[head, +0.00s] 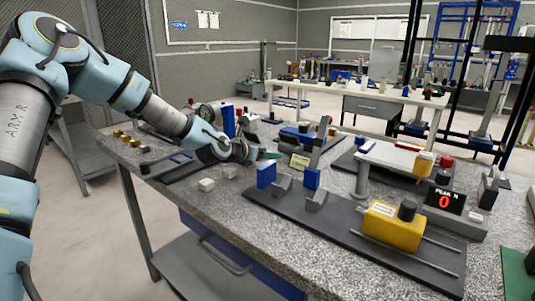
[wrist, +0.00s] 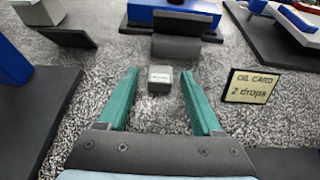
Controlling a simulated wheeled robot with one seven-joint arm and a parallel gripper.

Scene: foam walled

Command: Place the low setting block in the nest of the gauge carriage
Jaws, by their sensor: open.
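A small grey block (wrist: 159,82) with a pale labelled top stands on the speckled bench in the wrist view. Its label is too small to read, so I cannot tell whether it is the low setting block. My gripper (wrist: 160,74) is open and empty, its teal fingertips to either side of the block in the picture, with no contact visible. In the head view my gripper (head: 270,155) is low over the bench's middle, and the block is not clearly visible there. A blue-bodied fixture with a grey angled cradle (wrist: 176,47) stands just beyond the block; I cannot tell whether it is the gauge carriage.
An oil card sign (wrist: 250,85) stands close right of the fingers. Two pale blocks (head: 206,184) (head: 229,172) lie near the bench's front edge. A yellow block (head: 392,226) on rods and a PEAK N display (head: 444,201) are at right.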

